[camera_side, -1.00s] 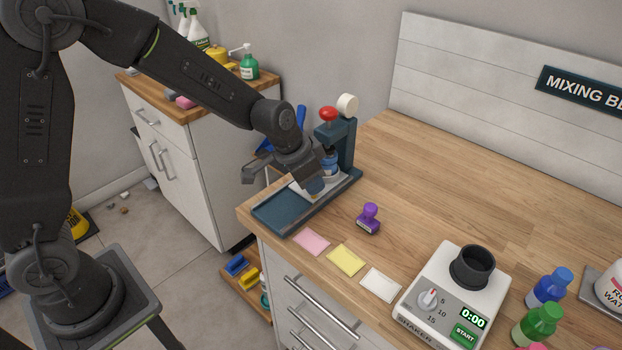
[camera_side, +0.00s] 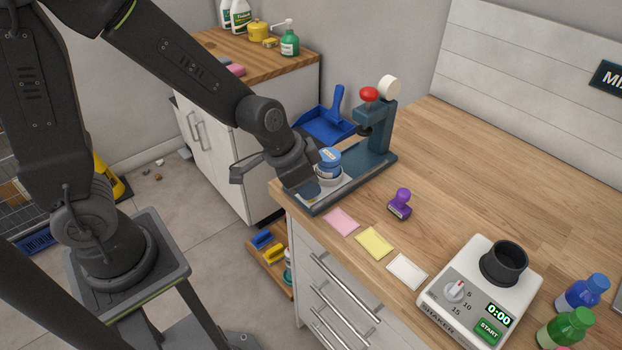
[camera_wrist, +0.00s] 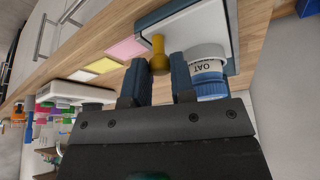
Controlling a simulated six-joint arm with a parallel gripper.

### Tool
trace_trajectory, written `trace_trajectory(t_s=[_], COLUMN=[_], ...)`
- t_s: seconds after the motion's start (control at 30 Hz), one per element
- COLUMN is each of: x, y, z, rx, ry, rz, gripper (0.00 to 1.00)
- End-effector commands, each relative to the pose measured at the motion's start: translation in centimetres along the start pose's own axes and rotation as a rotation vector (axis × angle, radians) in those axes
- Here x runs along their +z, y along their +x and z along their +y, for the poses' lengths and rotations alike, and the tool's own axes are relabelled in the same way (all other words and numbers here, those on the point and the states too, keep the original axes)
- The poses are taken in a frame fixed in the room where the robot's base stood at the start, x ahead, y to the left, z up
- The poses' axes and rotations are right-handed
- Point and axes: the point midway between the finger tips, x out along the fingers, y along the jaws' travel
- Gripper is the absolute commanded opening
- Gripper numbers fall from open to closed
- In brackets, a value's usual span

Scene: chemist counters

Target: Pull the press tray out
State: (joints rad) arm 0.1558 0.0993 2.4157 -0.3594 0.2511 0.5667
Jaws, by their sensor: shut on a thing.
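The press (camera_side: 380,128) is a dark teal frame with a red knob and a cream wheel, on the wooden counter. Its pale tray (camera_side: 340,190) lies on the front part of the press base, clear of the press column. A blue-lidded jar (camera_side: 329,163) stands upright on the tray. In the wrist view the jar (camera_wrist: 207,72) shows an "OAT" label beside my fingers. My gripper (camera_wrist: 158,76) is shut on the tray's brass knob (camera_wrist: 158,50). In the side view my gripper (camera_side: 308,184) covers the knob and the front part of the tray.
A purple stamp (camera_side: 400,203) and pink, yellow and white notes (camera_side: 374,242) lie right of the press base. A shaker (camera_side: 480,290) and blue and green bottles stand farther right. The counter's front edge is close to my gripper. A blue dustpan (camera_side: 328,124) shows behind.

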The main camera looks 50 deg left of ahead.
Motion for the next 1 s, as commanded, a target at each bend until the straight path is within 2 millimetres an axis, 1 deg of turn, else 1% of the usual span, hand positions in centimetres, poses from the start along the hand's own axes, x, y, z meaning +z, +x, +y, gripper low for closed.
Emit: trace_trajectory(t_s=[0.03,0.07,0.3,0.53,0.67,0.77,0.83,1.0], x=[0.4,0.4,0.3,0.2,0.1,0.0,0.1,0.0], y=[0.0,0.0,0.0,0.0,-0.7,-2.0,-3.2,-6.8], z=[0.2,0.2,0.2,0.1,0.1,0.1,0.0,0.1], rx=[0.007,0.008,0.006,0.005,0.005,0.004,0.002,0.002], ry=[0.003,0.003,0.002,0.001,0.0,0.001,0.001,0.001], rz=[-0.013,-0.013,-0.011,-0.008,-0.004,-0.001,-0.001,0.001], gripper=[0.0,0.25,0.48,0.48,0.48,0.48,0.48,0.48])
